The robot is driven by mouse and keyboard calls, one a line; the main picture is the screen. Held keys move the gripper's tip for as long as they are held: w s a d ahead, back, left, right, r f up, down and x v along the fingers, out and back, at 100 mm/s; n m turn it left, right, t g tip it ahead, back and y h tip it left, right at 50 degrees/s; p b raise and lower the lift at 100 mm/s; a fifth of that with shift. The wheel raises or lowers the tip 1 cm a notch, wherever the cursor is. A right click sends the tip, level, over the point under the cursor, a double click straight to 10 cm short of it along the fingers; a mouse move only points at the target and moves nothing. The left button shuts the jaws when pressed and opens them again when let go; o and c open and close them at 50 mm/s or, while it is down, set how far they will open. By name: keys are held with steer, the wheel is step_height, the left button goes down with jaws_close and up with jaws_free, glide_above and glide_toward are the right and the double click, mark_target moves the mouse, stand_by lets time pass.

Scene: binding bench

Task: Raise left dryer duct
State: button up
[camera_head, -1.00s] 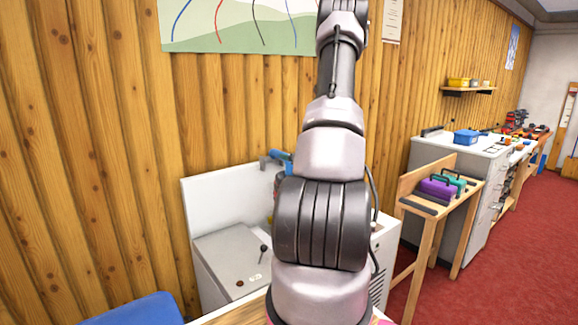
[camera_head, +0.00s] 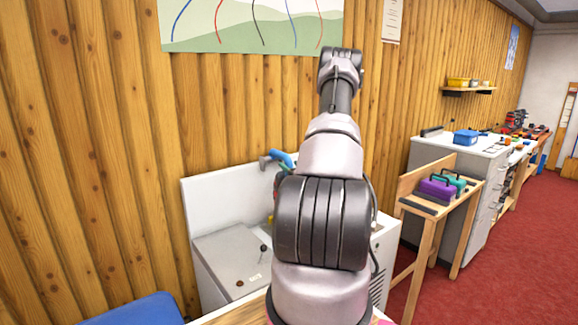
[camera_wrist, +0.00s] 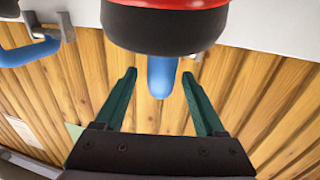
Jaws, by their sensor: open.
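In the wrist view my gripper (camera_wrist: 159,75) is open, with its two green fingers spread. A blue rounded end (camera_wrist: 162,77), perhaps part of a dryer duct, shows between the fingertips below a black and red round part (camera_wrist: 165,28). I cannot tell whether the fingers touch it. A second blue curved piece (camera_wrist: 28,53) sits at the left beside a grey bracket. In the head view a blue duct piece (camera_head: 281,158) stands above the white and grey unit (camera_head: 225,250). My arm hides much of that unit and my gripper there. Which duct is the left one is unclear.
A wood-panelled wall (camera_head: 110,150) with a poster (camera_head: 240,25) stands behind the unit. At right are a wooden stand (camera_head: 436,225) with purple (camera_head: 437,188) and teal cases and a grey cabinet (camera_head: 480,175). A blue object (camera_head: 140,310) is at lower left. Red floor is free at right.

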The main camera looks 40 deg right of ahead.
steer(key=shift+w+d, duration=0.15)
steer(key=shift+w, duration=0.65)
jaws_close()
stand_by(0.9)
